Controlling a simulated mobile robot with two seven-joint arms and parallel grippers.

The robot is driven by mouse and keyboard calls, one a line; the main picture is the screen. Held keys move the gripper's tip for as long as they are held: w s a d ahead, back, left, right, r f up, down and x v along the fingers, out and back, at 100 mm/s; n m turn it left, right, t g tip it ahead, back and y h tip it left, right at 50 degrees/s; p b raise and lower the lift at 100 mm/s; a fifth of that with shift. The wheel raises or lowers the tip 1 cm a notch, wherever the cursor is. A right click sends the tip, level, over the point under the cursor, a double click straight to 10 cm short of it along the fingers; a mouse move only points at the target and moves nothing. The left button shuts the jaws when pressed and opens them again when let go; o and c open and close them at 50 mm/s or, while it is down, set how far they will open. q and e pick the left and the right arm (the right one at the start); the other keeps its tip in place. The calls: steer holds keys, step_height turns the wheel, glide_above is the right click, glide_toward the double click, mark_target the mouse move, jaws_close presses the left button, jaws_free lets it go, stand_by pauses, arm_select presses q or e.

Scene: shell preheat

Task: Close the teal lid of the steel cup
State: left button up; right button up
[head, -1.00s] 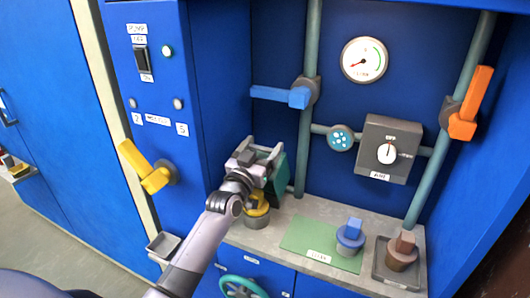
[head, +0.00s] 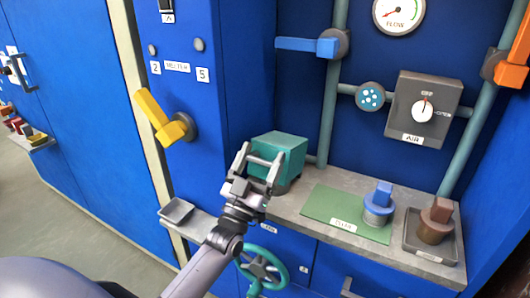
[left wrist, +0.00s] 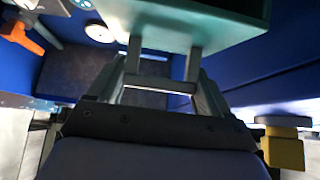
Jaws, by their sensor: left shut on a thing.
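The teal lid (head: 286,146) is a boxy cover on the left end of the grey shelf. It sits level and hides the yellow-topped plug and most of the steel cup; a dark grey base (head: 284,187) shows beneath it. My left gripper (head: 261,168) is at the lid's front, shut on its handle bar. In the left wrist view the lid (left wrist: 215,12) fills the top, and the pale bar (left wrist: 148,87) crosses between the fingers. My right gripper is not in view.
A green mat (head: 318,208) carries a blue-topped plug (head: 379,204). A dark tray (head: 432,256) holds a brown plug (head: 436,223). A yellow lever (head: 165,123) juts from the left panel. A teal handwheel (head: 262,268) is below the shelf.

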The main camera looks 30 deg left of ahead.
mark_target(258, 174)
arm_select(q)
steer(key=shift+s+f+t, duration=0.2)
steer(key=shift+f+t, duration=0.1)
steer(key=shift+f, duration=0.4)
steer(key=shift+s+f+b, duration=0.45)
steer(key=shift+f+b, duration=0.4)
steer(key=shift+b, duration=0.15)
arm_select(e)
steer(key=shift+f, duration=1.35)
arm_select(q)
steer(key=shift+d, duration=0.1)
steer(key=o, duration=1.4)
steer(key=v, duration=0.7)
steer(key=shift+s, duration=0.15)
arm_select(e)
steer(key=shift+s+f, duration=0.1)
